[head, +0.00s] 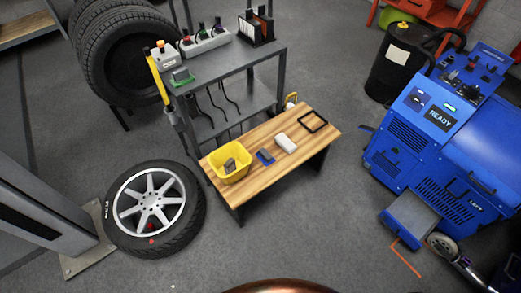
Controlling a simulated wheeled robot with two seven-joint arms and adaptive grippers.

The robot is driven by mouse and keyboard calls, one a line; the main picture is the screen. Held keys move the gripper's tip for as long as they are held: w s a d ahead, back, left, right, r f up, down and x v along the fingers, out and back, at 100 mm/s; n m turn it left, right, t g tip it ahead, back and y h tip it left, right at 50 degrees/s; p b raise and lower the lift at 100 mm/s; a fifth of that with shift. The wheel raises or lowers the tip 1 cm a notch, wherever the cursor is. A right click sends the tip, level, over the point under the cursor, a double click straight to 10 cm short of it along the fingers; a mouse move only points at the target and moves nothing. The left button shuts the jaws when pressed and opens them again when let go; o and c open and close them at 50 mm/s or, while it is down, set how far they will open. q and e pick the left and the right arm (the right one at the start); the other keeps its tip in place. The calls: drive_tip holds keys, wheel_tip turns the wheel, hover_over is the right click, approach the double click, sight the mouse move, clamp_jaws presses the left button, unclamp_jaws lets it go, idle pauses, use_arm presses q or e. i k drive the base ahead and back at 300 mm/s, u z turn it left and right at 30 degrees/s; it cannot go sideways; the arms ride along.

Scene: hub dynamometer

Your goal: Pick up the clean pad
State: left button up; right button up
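A small white block-shaped pad (286,143), which looks like the clean pad, lies flat on the low wooden bench (248,190). It sits between a small dark blue item (265,156) on its left and a black square frame (312,121) on its right. Nothing touches it from above. A yellow bin (228,178) at the bench's left end holds a grey item (230,164); I cannot tell what that is. Neither of my grippers shows in the head view.
A grey shelf cart (230,65) stands behind the bench. A wheel with tyre (153,208) is at left, and the blue machine reading READY (440,119) is at right. A dark drum (397,70) stands back right. The floor before the bench is clear.

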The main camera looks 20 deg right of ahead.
sight(287, 144)
drive_tip(key=u, duration=0.05)
drive_tip(key=i, duration=1.1)
drive_tip(key=z, duration=0.2)
